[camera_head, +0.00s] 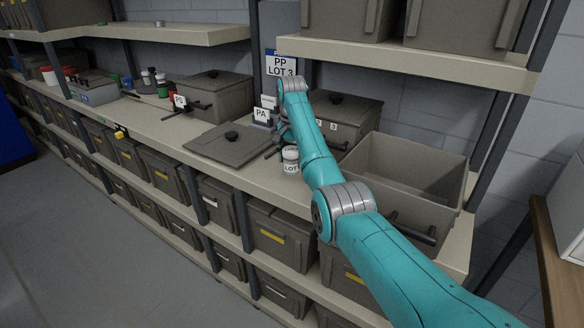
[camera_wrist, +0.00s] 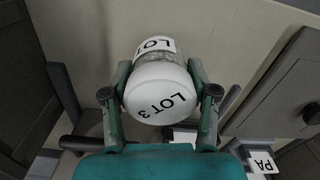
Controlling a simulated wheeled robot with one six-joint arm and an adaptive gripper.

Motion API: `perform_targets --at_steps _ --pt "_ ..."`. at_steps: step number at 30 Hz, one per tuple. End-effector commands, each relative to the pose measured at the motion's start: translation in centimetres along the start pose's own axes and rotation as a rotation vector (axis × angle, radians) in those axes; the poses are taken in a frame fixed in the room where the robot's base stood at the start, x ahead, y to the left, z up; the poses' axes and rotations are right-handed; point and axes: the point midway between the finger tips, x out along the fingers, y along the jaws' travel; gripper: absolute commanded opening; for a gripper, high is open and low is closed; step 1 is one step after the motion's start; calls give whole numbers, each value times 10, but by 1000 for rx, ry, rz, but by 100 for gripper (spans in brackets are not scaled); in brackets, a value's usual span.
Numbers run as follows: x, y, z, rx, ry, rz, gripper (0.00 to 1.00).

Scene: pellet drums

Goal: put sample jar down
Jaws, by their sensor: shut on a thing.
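The sample jar (camera_head: 291,161) is small and white, with a grey middle band and "LOT 3" labels. My gripper (camera_wrist: 159,78) is shut on it, one finger on each side, in the wrist view. In the head view my arm hides most of the gripper, and the jar shows just left of my forearm, low over the shelf counter (camera_head: 270,182). I cannot tell whether its base touches the counter. A "PP LOT 3" sign (camera_head: 280,65) is on the post behind.
A flat lid (camera_head: 229,144) with a black knob lies left of the jar. An open empty bin (camera_head: 440,205) stands to the right, and a lidded bin (camera_head: 350,111) behind my arm. A "PA" card (camera_head: 262,115) stands close behind the jar.

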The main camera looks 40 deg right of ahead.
Motion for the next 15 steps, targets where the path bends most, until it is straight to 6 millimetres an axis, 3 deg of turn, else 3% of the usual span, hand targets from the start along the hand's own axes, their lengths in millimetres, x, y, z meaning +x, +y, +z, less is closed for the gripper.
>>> perform_targets --at_steps 9,15 --pt "34 0 1 3 -1 1 20" --pt "37 0 1 4 1 -1 20"
